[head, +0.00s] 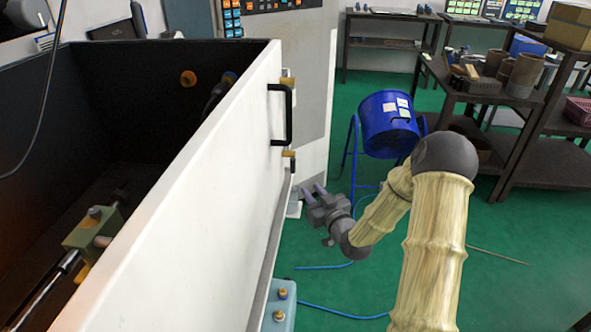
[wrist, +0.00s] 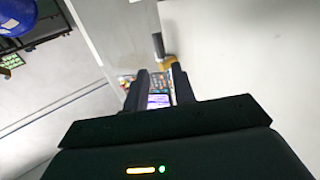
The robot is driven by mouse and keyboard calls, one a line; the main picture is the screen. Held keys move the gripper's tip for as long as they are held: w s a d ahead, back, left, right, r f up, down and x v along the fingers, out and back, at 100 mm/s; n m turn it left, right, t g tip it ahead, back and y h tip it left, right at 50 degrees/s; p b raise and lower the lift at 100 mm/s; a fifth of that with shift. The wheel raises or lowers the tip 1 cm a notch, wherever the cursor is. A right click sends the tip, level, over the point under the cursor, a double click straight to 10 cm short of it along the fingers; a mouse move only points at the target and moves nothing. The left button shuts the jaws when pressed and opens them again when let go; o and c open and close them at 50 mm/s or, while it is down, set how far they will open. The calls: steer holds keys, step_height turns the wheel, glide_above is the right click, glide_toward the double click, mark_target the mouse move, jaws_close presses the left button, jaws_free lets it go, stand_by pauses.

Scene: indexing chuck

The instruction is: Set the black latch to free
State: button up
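I cannot pick out a black latch for certain. A black bar handle (head: 288,115) on brass-coloured mounts stands upright on the outer face of the white panel (head: 200,185) in the head view. In the wrist view a dark bar end (wrist: 158,45) with a brass-coloured mount (wrist: 169,62) shows beyond the fingers. My gripper (head: 312,189) is right of the panel and below the handle in the picture, apart from it. Its fingers are spread with nothing between them, as the wrist view (wrist: 158,82) also shows. The chuck is not clearly visible.
The dark machine interior (head: 120,100) lies behind the panel, with a green block (head: 93,228) inside. A blue drum (head: 389,124) on a blue stand is behind my arm. Loaded shelves (head: 500,110) stand at the right.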

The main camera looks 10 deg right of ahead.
mark_target(294, 168)
steer(key=x, duration=1.2)
steer(key=shift+w+d, duration=0.1)
steer(key=shift+w, duration=0.1)
jaws_close()
